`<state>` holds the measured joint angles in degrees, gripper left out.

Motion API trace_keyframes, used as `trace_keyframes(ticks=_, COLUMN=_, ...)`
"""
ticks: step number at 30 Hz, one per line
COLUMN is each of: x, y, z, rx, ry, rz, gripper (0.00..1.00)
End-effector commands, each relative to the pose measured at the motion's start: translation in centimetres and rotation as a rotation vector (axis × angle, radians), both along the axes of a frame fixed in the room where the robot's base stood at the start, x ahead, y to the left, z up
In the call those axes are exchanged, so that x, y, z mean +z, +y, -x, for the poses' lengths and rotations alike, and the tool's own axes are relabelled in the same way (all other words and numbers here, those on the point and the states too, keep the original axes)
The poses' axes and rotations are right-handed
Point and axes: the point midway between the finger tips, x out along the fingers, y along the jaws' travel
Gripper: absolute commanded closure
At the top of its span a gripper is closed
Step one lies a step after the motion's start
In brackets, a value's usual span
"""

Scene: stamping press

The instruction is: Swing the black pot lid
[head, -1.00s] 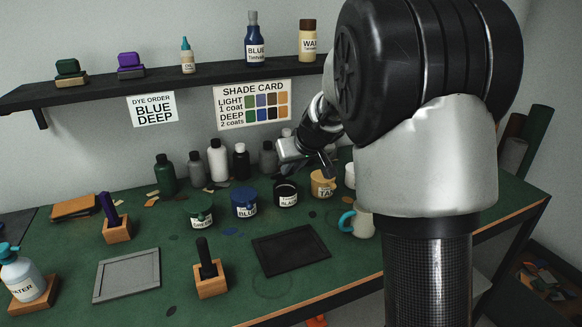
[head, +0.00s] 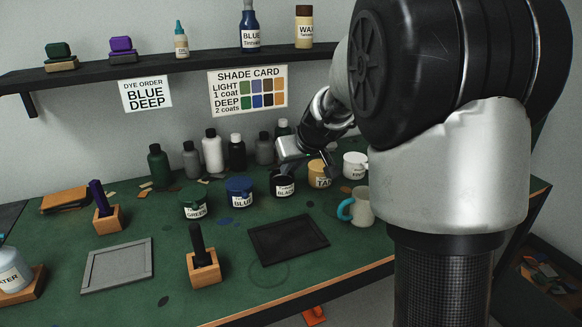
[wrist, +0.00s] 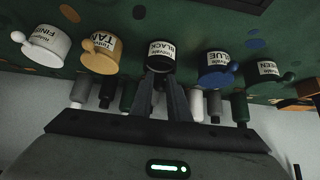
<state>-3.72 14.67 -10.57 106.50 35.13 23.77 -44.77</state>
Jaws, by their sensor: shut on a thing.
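The black pot (head: 283,185) stands in the row of dye pots on the green bench, between the blue pot and the tan pot. In the wrist view the black pot (wrist: 161,53) is in the upper middle, its label facing the camera. My gripper (wrist: 160,76) reaches up to its lid side, the two fingers close together. It is shut on the black lid's knob, which the fingers hide. In the head view my wrist hangs just above and behind the black pot, and the fingertips are hard to make out.
The blue pot (head: 239,191) and green pot (head: 195,205) stand to the left, the tan pot (head: 319,174) and white pot (head: 355,165) to the right. Several bottles (head: 212,150) stand close behind.

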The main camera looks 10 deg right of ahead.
Motion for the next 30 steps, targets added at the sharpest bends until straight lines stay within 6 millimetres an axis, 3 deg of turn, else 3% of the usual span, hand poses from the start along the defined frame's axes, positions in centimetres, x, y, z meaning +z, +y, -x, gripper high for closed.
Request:
trace_keyframes(ticks=1, x=-1.0, y=-0.1, z=0.3, rx=0.000, ry=0.005, rz=0.000, gripper=0.99)
trace_keyframes(ticks=9, x=-2.7, y=-0.2, z=1.0, rx=0.001, ry=0.005, rz=0.000, gripper=0.99)
trace_keyframes(ticks=22, x=-2.8, y=-0.2, z=1.2, rx=0.001, ry=0.005, rz=0.000, gripper=0.99)
trace_keyframes(ticks=30, x=-4.8, y=-0.3, z=1.4, rx=0.001, ry=0.004, rz=0.000, gripper=0.99)
